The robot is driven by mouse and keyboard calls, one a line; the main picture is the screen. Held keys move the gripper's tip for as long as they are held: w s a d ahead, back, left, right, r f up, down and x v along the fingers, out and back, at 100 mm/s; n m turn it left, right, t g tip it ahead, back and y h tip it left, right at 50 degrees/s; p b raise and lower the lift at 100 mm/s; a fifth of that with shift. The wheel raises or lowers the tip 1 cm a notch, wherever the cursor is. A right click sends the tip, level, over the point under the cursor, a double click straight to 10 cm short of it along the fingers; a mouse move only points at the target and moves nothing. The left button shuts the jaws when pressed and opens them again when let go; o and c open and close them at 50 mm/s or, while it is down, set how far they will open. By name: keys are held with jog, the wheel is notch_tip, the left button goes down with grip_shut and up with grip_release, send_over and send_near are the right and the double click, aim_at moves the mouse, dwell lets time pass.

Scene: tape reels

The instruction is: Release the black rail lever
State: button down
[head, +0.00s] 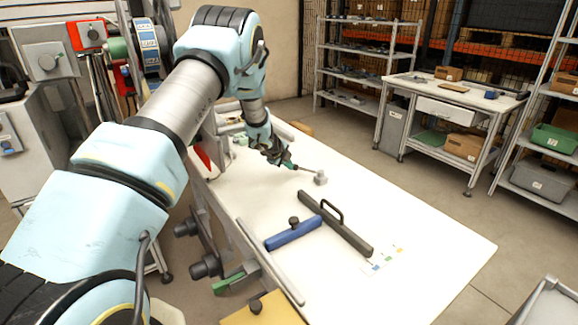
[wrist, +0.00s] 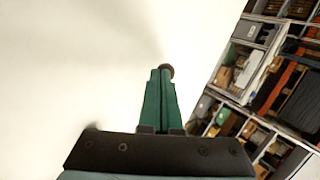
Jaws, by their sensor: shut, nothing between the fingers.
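A dark thin lever (head: 306,169) sticks out of a small grey block (head: 320,179) on the white table and points toward my gripper (head: 291,165). My gripper has green fingers, and its tips are at the lever's free end; I cannot tell whether they touch it. In the wrist view my gripper (wrist: 160,72) has its fingers together. A small dark round end (wrist: 167,71) shows just past the fingertips, probably the lever's knob. A black rail (head: 347,233) with an arched handle (head: 332,209) lies on the table nearer the camera.
A blue bar (head: 292,235) with a black knob lies beside the black rail. A small card with coloured marks (head: 382,262) lies to its right. The white table (head: 430,245) is clear on its right side. A shelf (head: 365,60) and a workbench (head: 450,95) stand behind.

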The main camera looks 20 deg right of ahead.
jog(key=b+v, duration=0.2)
jog(key=v, duration=0.8)
jog(key=shift+r, duration=0.15)
jog(key=shift+s+a, duration=0.1)
jog(key=shift+a, duration=0.05)
